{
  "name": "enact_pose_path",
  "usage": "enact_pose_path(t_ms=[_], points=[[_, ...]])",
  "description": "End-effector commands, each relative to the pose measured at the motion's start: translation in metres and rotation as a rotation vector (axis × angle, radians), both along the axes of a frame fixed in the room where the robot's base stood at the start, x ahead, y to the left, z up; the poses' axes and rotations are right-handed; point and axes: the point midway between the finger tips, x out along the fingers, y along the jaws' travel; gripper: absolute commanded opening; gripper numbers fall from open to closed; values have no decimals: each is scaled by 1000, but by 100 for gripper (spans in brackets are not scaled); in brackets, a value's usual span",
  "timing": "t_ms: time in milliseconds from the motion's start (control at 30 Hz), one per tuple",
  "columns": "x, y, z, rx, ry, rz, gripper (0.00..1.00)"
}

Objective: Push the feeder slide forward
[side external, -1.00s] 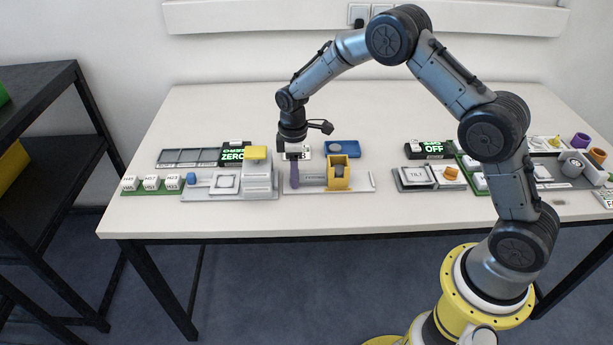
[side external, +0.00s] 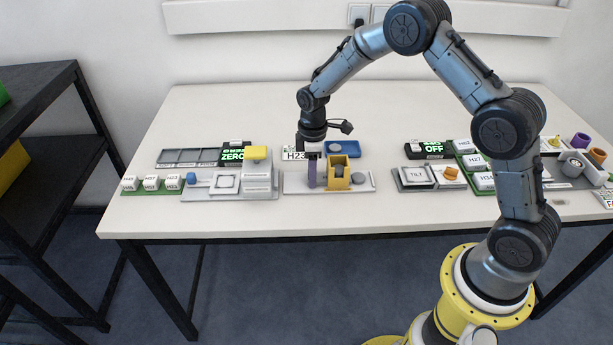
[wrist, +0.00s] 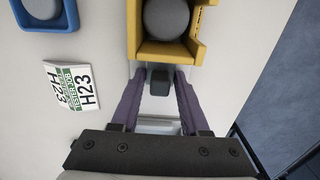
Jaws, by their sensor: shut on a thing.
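The feeder is a light grey base (side external: 297,187) carrying a yellow housing (side external: 338,183). In the wrist view the yellow housing (wrist: 166,52) is just ahead of my fingers, with a round grey piece (wrist: 166,18) inside it. A small dark block (wrist: 159,83), which looks like the slide's handle, is between my purple fingertips. My gripper (wrist: 159,76) is shut on it, close to the housing's near edge. In the side view my gripper (side external: 312,183) points down at the base, just left of the housing. The rest of the slide is hidden.
A card marked H23 (wrist: 71,87) and a blue tray (wrist: 67,18) lie beside the feeder. A grey fixture with a yellow-topped block (side external: 256,153) stands to the left. Bare table lies between the feeder and the TILT plate (side external: 417,175).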

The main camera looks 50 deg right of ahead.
Motion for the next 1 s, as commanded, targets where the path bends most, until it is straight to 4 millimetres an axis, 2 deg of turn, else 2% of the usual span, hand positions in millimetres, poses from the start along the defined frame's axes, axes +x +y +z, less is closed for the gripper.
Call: enact_pose_path(t_ms=[33, 67, 100, 400, 1000], points=[[-2, -2, 0, 0, 0, -1, 9], [-2, -2, 0, 0, 0, 0, 47], [-2, -2, 0, -1, -1, 0, 50], [-1, -1, 2, 0, -1, 0, 50], [-1, -1, 45, 0, -1, 0, 50]])
